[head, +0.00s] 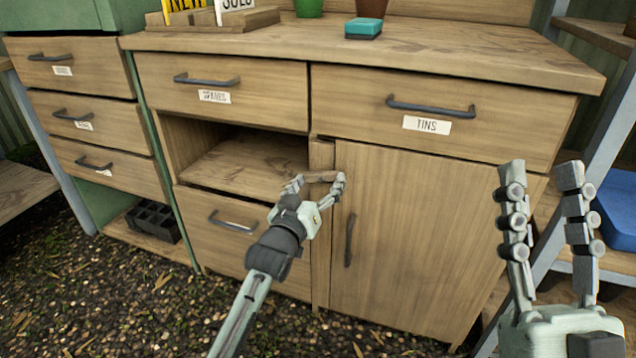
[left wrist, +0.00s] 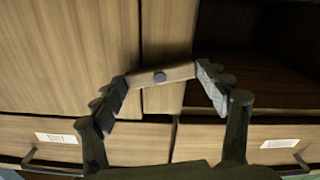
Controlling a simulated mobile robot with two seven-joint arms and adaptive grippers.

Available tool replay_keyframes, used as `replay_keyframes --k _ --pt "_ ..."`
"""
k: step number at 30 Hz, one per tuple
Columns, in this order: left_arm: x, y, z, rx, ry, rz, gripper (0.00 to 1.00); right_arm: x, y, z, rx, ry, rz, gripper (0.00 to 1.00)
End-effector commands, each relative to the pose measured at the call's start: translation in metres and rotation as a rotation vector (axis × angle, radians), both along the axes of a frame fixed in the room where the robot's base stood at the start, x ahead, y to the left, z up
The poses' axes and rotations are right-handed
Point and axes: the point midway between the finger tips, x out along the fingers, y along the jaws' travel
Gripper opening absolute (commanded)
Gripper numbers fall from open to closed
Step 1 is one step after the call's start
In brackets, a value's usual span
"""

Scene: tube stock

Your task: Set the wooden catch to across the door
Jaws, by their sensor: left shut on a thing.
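The wooden catch (head: 321,176) is a short bar on the narrow post between the open shelf and the door (head: 415,235). It lies close to level, slightly tilted in the left wrist view (left wrist: 162,76), where its dark pivot shows. One end appears to lap over the door's edge. The door is shut and has a dark upright handle (head: 349,240). My left gripper (head: 320,184) is shut on the catch, one finger at each end. My right gripper (head: 543,180) is open and empty, to the right in front of the cabinet.
The open shelf (head: 250,165) is left of the post. Shut drawers surround it, including the TINS drawer (head: 430,110) above the door. A blue bin (head: 617,210) is at the right.

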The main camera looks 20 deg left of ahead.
Motion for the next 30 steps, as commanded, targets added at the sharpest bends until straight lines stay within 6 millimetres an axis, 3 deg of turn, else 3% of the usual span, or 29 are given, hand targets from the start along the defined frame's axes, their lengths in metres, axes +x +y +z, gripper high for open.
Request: replay_keyframes --k 5,16,26,27,30 --pt "0.000 0.000 0.003 0.046 0.001 0.000 0.45 0.007 0.005 -0.004 -0.022 0.075 0.008 0.40" --pt "0.000 0.000 0.001 0.269 -0.008 0.001 0.45 0.029 0.020 -0.055 -0.142 0.418 0.027 0.40" --pt "0.000 0.000 0.000 0.282 -0.010 0.000 0.45 0.030 0.020 -0.059 -0.147 0.432 0.027 0.40" --pt "0.000 0.000 0.000 0.282 -0.010 0.000 0.79 0.030 0.020 -0.059 -0.147 0.432 0.027 0.40" --pt "0.000 0.000 0.000 0.281 -0.010 0.000 0.91 0.030 0.020 -0.059 -0.147 0.431 0.027 0.40"
